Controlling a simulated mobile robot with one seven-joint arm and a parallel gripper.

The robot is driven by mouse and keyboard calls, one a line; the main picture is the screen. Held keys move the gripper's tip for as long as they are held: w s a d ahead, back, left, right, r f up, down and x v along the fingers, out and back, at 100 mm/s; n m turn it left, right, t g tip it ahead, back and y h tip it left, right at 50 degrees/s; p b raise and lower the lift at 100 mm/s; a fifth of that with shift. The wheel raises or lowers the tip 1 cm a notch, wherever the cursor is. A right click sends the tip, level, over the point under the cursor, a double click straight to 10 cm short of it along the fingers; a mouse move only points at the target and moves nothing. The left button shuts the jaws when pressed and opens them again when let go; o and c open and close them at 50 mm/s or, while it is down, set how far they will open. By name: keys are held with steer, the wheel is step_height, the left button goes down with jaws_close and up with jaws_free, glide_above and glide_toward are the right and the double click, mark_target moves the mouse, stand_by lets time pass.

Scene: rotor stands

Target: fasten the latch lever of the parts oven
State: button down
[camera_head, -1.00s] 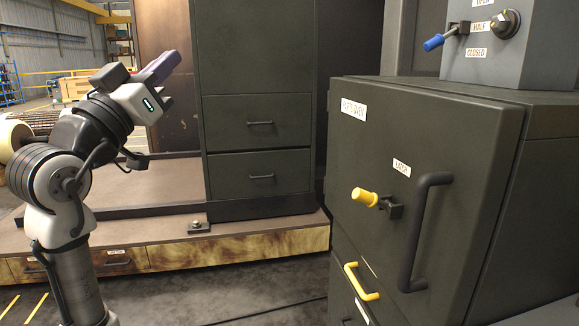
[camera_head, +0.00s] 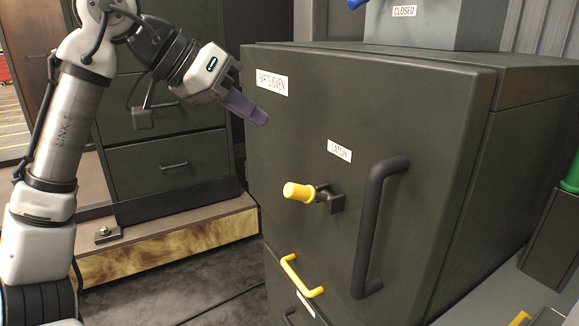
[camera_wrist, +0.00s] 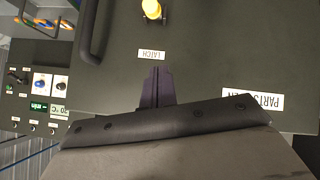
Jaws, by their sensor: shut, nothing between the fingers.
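The parts oven (camera_head: 400,110) is a dark green cabinet with a door labelled PARTS OVEN. Its latch lever (camera_head: 300,191) has a yellow knob on a short dark mount, below the LATCH label, and points left in the head view. In the wrist view the yellow knob (camera_wrist: 152,9) shows at the top edge, partly cut off. My gripper (camera_head: 262,117) is shut and empty, in front of the door's upper left, above and left of the lever and apart from it. The purple fingers (camera_wrist: 157,88) point towards the LATCH label in the wrist view.
A dark vertical door handle (camera_head: 372,225) stands out right of the lever. A yellow handle (camera_head: 300,277) sits on the drawer below. A grey box (camera_head: 440,30) stands on top of the oven. A dark drawer cabinet (camera_head: 165,150) stands behind my arm.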

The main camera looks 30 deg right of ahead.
glide_above(288, 184)
steer(key=w+d, duration=0.2)
step_height(288, 184, down, 6)
steer(key=shift+s+a+f+b, duration=0.15)
steer(key=shift+s+f, duration=0.1)
steer(key=shift+f, duration=0.4)
steer(key=shift+s+a+f+b, duration=0.1)
steer(key=shift+s+a+f, duration=0.1)
steer(key=shift+f, duration=0.4)
steer(key=shift+s+a+f+b, duration=0.15)
steer(key=shift+s+f, duration=0.1)
steer(key=shift+f, duration=0.4)
steer(key=shift+f, duration=0.1)
steer(key=shift+a+f+h+b, duration=0.2)
steer(key=shift+a+h+b, duration=0.1)
steer(key=shift+b, duration=0.1)
